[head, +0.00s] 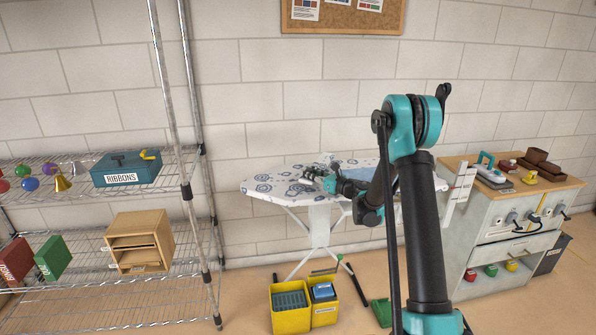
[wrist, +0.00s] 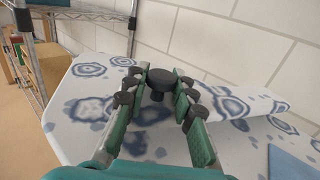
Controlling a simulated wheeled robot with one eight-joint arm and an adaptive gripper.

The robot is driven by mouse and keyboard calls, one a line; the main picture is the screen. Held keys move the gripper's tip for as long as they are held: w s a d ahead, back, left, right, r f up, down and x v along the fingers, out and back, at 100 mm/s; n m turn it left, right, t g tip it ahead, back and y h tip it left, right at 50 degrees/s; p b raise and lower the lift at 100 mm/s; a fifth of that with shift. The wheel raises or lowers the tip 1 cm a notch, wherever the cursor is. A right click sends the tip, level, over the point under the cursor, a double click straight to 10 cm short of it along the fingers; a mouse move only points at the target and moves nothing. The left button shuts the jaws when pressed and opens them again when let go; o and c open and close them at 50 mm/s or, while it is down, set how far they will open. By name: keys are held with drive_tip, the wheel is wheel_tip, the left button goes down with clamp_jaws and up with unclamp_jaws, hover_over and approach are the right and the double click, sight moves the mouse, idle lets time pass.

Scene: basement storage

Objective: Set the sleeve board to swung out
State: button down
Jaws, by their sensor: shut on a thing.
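The ironing board (head: 270,187) has a white cover with blue-grey ring patterns and stands against the wall. In the wrist view, a narrow padded piece in the same pattern, which looks like the sleeve board (wrist: 240,104), lies along the wall side of the ironing board (wrist: 85,125). A black round knob (wrist: 160,78) stands between my fingers. My gripper (wrist: 158,92) is shut on this knob, with a finger on each side. In the head view, my gripper (head: 318,180) is low over the left part of the board. My arm hides much of the board's right side.
A wire shelf (head: 115,278) stands left of the board. A cabinet (head: 505,245) with an iron (head: 488,168) on top stands at the right. Yellow bins (head: 291,318) sit on the floor in front. The brick wall is close behind.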

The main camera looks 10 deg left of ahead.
drive_tip(key=shift+s+d+n+g+y, duration=0.2)
drive_tip(key=shift+d+n+g+y, duration=0.45)
drive_tip(key=shift+d, duration=0.5)
drive_tip(key=shift+s+d+n+g+y, duration=0.2)
drive_tip(key=shift+d+n+g, duration=0.3)
drive_tip(key=shift+d+g, duration=0.5)
drive_tip(key=shift+s+d+n+g+y, duration=0.15)
drive_tip(key=shift+d+n+g+y, duration=0.4)
drive_tip(key=shift+d, duration=0.7)
drive_tip(key=c, duration=1.2)
unclamp_jaws()
drive_tip(key=shift+d, duration=0.1)
drive_tip(key=v, duration=1.1)
drive_tip(key=shift+s+d+r, duration=0.15)
drive_tip(key=shift+d, duration=0.25)
